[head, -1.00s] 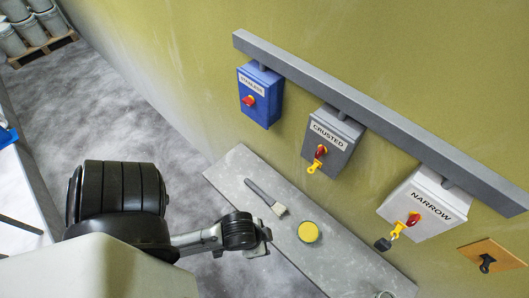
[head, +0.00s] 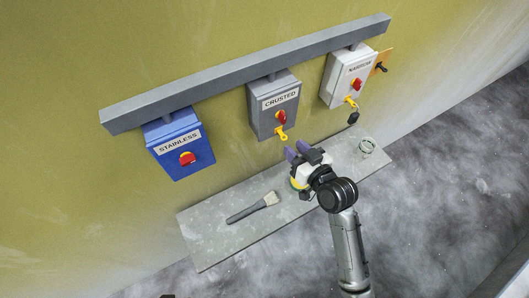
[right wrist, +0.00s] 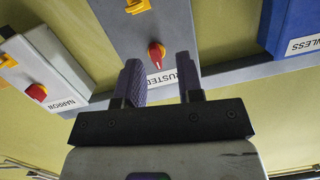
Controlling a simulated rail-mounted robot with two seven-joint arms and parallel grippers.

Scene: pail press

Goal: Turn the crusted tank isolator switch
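The grey CRUSTED box (head: 262,119) hangs on the wall between two other boxes. Its red switch knob (head: 281,117) has a yellow tab (head: 281,134) below it. My right gripper (head: 296,150) is in front of and below this box, fingers towards the wall, apart from the knob. In the right wrist view its two purple fingers (right wrist: 160,80) are spread with nothing between them. The red knob (right wrist: 156,53) shows beyond the gap, and the yellow tab (right wrist: 137,6) at the top edge. A finger hides part of the CRUSTED label. My left gripper is not in view.
The blue STAINLESS box (head: 180,145) is left, the white NARROW box (head: 345,80) with a dark padlock (head: 353,117) right, under a grey rail (head: 235,72).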

